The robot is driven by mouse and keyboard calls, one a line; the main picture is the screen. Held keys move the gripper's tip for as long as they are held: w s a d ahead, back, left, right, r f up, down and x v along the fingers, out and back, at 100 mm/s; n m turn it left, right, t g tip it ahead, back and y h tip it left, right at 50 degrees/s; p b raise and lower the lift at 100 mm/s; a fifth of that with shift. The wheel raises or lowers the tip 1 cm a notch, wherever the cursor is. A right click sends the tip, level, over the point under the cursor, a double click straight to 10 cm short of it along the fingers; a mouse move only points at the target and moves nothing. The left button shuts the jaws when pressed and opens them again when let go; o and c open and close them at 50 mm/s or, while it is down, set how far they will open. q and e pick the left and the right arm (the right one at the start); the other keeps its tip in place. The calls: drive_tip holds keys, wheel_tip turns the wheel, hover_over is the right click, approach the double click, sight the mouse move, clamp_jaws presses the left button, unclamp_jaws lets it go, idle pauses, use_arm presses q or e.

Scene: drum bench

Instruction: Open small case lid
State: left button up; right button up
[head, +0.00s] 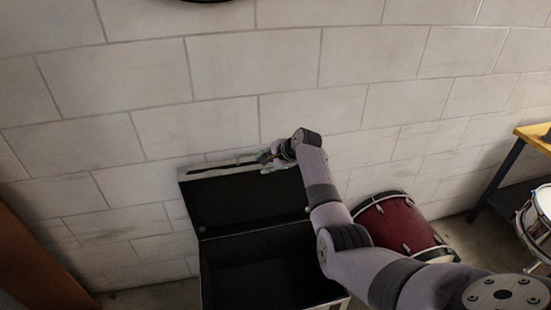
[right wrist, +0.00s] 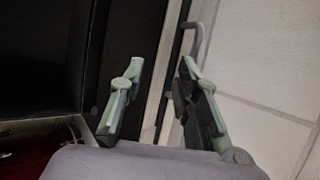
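The small case (head: 202,285) is black inside with a pale rim and stands on the floor against the wall. Its lid (head: 245,203) is swung up, roughly upright, and the dark, empty-looking interior shows. My right gripper (head: 270,157) is at the lid's top edge. In the right wrist view my right gripper (right wrist: 161,66) has its two green-grey fingers apart, one on each side of the lid's edge (right wrist: 170,50). No clear contact with the lid shows. A metal handle (right wrist: 199,36) shows beside the right finger. My left gripper is not in view.
A red drum (head: 395,225) lies on the floor just right of the case. A yellow-topped bench (head: 535,135) and a white drum (head: 540,215) stand at the far right. A brown panel (head: 30,260) is at lower left. A pale block wall is behind.

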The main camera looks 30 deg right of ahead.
drive_tip(key=v, duration=0.6)
drive_tip(key=shift+s+r, duration=0.15)
drive_tip(key=shift+r, duration=0.05)
drive_tip(key=shift+d, duration=0.1)
